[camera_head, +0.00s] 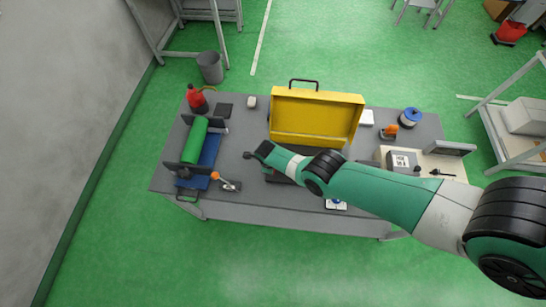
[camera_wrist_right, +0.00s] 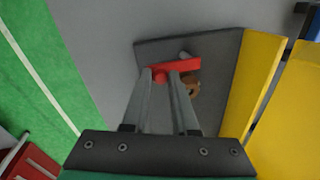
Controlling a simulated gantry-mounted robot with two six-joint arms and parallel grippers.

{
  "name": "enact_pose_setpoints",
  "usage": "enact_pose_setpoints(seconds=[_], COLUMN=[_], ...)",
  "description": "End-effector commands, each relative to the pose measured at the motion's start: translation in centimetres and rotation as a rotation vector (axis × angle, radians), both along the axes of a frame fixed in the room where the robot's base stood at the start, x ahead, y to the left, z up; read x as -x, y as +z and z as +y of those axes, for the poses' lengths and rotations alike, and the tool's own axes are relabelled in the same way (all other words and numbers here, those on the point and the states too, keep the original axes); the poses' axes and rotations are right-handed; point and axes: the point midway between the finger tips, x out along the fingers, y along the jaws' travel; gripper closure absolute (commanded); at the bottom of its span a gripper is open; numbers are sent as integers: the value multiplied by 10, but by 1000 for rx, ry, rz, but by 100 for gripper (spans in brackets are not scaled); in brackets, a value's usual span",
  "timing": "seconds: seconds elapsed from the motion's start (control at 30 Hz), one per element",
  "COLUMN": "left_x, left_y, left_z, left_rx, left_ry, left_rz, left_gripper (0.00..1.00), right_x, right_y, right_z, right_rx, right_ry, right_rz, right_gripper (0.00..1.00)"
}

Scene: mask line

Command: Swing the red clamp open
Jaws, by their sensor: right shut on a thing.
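The red clamp (camera_wrist_right: 186,66) shows in the right wrist view as a red bar on a dark grey plate (camera_wrist_right: 150,50). The fingers of my right gripper (camera_wrist_right: 161,76) are shut on a low red part at the left end of the bar. A small brown piece (camera_wrist_right: 194,88) lies just under the bar, partly behind the right finger. In the head view my right gripper (camera_head: 254,153) is over the middle of the table, in front of the yellow case. I cannot make out the clamp there; the gripper and arm hide that spot. My left gripper is not in view.
The yellow case (camera_head: 315,112) stands close behind my right gripper. A green roller (camera_head: 195,140) on a blue base is at the left, with an orange-handled clamp (camera_head: 225,183) in front. A boxy device (camera_head: 403,162) stands right. Bare table (camera_head: 240,125) lies left of the case.

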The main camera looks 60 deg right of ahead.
Motion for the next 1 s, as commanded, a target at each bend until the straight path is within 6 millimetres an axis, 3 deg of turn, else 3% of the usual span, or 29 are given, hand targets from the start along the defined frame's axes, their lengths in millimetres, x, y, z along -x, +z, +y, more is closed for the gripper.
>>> enact_pose_setpoints(seconds=[0.4, 0.43, 0.57, 0.87, 1.0], left_x=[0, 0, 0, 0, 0], left_y=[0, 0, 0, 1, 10], left_z=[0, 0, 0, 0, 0], left_rx=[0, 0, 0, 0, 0], left_ry=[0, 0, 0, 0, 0], left_rz=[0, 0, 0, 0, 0], left_gripper=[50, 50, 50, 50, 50], right_x=[0, -1, -1, -1, 0], right_y=[1, 1, 1, 2, 10], right_z=[0, 0, 0, 0, 1], right_rx=[-1, -1, -1, -1, -1], right_ry=[-6, -6, -6, -6, -5], right_rz=[1, 1, 0, 0, 0], right_gripper=[100, 68, 45, 44, 44])
